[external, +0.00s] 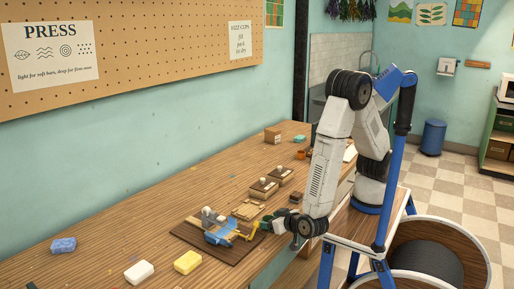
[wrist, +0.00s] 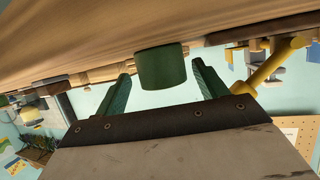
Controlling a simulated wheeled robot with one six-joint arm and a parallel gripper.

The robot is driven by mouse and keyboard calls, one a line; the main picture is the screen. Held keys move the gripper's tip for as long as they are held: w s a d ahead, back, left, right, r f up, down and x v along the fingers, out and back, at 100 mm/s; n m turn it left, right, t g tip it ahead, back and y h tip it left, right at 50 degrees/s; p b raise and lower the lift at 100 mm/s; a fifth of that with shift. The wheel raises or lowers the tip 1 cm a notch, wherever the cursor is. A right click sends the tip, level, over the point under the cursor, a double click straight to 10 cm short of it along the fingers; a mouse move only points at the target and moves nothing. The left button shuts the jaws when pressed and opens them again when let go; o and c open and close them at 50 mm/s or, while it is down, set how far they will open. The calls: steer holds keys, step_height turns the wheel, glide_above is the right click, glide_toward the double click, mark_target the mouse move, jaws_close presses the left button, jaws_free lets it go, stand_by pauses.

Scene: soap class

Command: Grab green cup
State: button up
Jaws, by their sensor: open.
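The green cup (wrist: 162,66) shows in the wrist view, dark green and close ahead, against the wooden table (wrist: 80,35). The view is turned over, with the table at the top. My gripper (wrist: 161,72) is open, one green finger on each side of the cup, with a visible gap on both sides. I cannot tell whether the cup lies fully between the fingertips or a little beyond them. In the external view my gripper (external: 267,224) is low over the table's front edge, beside the press. The cup cannot be told apart from the green fingers there.
A blue and yellow press (external: 222,232) stands on a brown board just left of my gripper; its yellow handle (wrist: 268,66) reaches close to one finger in the wrist view. A yellow bar (external: 187,262), a white bar (external: 139,272) and a blue sponge (external: 63,245) lie farther left.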

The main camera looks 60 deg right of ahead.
steer(key=shift+w+f, duration=0.35)
steer(key=shift+w, duration=0.25)
steer(key=shift+w+f, duration=0.35)
steer(key=shift+w, duration=0.2)
steer(key=shift+c, duration=0.2)
steer(key=c, duration=1)
steer(key=shift+r, duration=0.1)
